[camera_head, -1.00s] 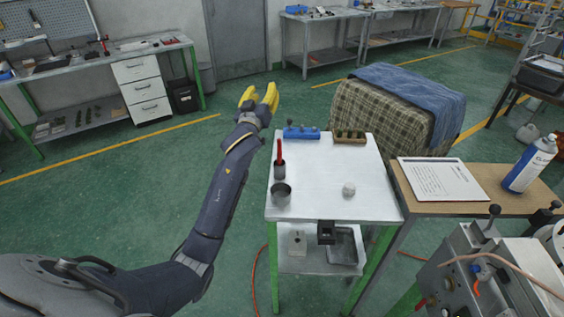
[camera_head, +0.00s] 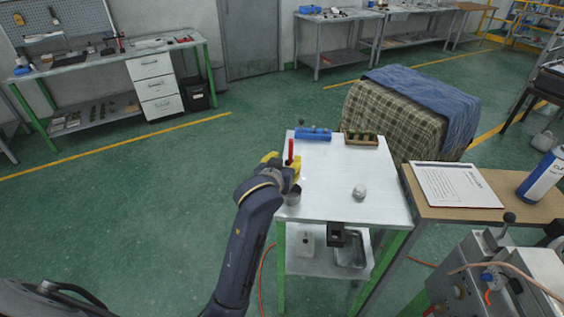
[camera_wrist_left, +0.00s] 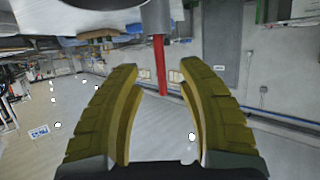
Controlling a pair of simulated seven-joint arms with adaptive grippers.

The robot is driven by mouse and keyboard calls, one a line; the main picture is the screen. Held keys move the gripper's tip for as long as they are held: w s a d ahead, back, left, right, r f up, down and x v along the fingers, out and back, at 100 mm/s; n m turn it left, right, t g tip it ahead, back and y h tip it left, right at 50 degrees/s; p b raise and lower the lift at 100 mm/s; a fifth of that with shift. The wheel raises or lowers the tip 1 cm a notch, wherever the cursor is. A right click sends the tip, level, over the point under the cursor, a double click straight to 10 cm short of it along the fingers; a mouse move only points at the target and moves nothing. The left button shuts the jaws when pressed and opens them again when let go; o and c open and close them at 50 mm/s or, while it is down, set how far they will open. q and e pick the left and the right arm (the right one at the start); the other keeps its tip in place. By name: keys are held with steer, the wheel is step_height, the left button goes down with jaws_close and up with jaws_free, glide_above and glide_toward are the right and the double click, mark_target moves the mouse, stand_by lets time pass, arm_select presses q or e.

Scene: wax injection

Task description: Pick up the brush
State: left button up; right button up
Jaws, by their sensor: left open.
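The brush shows as a red handle (camera_head: 290,151) standing upright near the left edge of the white table (camera_head: 335,180). In the left wrist view, which looks inverted, the red handle (camera_wrist_left: 160,66) sticks out of a grey cup (camera_wrist_left: 156,18). My left gripper (camera_head: 284,163) is at the table's left edge, close to the brush and partly covering its holder. In the wrist view the yellow fingers (camera_wrist_left: 160,76) are open, with the handle seen between their tips. Whether the handle is inside the jaws or just beyond them is unclear. The right gripper is not in view.
A metal cup (camera_head: 293,197) stands just in front of my gripper, partly hidden. A pale round lump (camera_head: 359,191), a blue holder (camera_head: 312,134) and a wooden block (camera_head: 361,139) are also on the table. The table's middle is clear.

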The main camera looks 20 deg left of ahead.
mark_target(290, 156)
arm_select(q)
steer(key=shift+x, duration=3.4)
jaws_close()
